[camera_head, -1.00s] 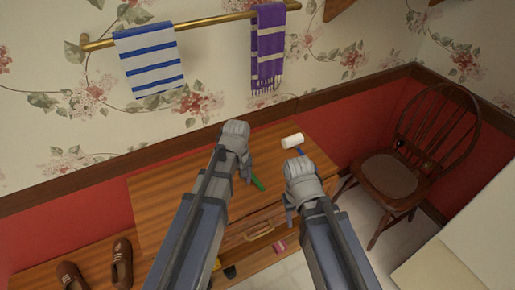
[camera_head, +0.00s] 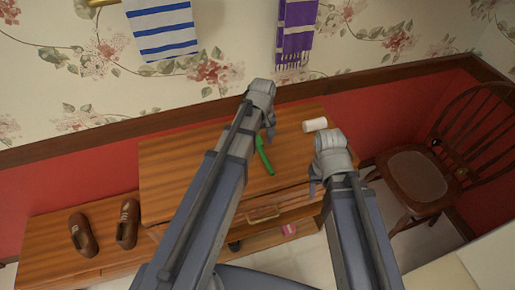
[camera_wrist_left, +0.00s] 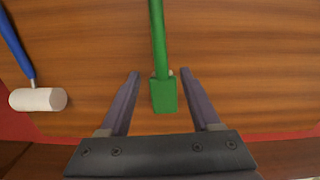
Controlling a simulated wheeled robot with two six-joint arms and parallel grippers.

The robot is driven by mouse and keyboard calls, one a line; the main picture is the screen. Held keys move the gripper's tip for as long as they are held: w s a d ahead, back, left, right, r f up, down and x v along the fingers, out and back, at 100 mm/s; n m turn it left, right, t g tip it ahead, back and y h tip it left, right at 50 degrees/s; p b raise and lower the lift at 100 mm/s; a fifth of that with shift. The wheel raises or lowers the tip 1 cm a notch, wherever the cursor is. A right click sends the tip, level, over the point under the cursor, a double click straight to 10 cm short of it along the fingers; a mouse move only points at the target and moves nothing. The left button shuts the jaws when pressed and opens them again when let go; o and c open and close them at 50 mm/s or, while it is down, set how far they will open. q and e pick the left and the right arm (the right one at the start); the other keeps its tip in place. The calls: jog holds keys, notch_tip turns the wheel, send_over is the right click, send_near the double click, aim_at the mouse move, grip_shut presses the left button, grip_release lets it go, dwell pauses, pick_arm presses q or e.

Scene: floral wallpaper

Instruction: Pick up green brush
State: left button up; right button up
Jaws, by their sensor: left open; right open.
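The green brush (camera_head: 264,157) lies on the wooden cabinet top, partly hidden by my left gripper in the head view. In the left wrist view the green brush (camera_wrist_left: 160,60) points between my left gripper's two fingers, its wider green end between them, with a gap on each side. My left gripper (camera_wrist_left: 160,80) is open and empty; it also shows in the head view (camera_head: 270,128). My right gripper (camera_head: 315,182) is over the right side of the cabinet top, seen from behind; it is open, and its fingers are mostly hidden.
A white roller (camera_head: 315,125) with a blue handle lies on the cabinet top (camera_head: 180,165), near my right gripper; it also shows in the left wrist view (camera_wrist_left: 38,99). Brown shoes (camera_head: 127,222) sit on a lower bench at left. A wooden chair (camera_head: 415,178) stands at right.

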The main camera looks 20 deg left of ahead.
aim_at(260, 148)
pick_arm(q)
jog(key=shift+f, duration=0.2)
jog(key=f+b, duration=0.5)
jog(key=shift+w+a+f, duration=0.15)
jog(key=shift+w+a, duration=0.1)
jog(key=shift+a, duration=0.1)
grip_shut()
dwell(0.5)
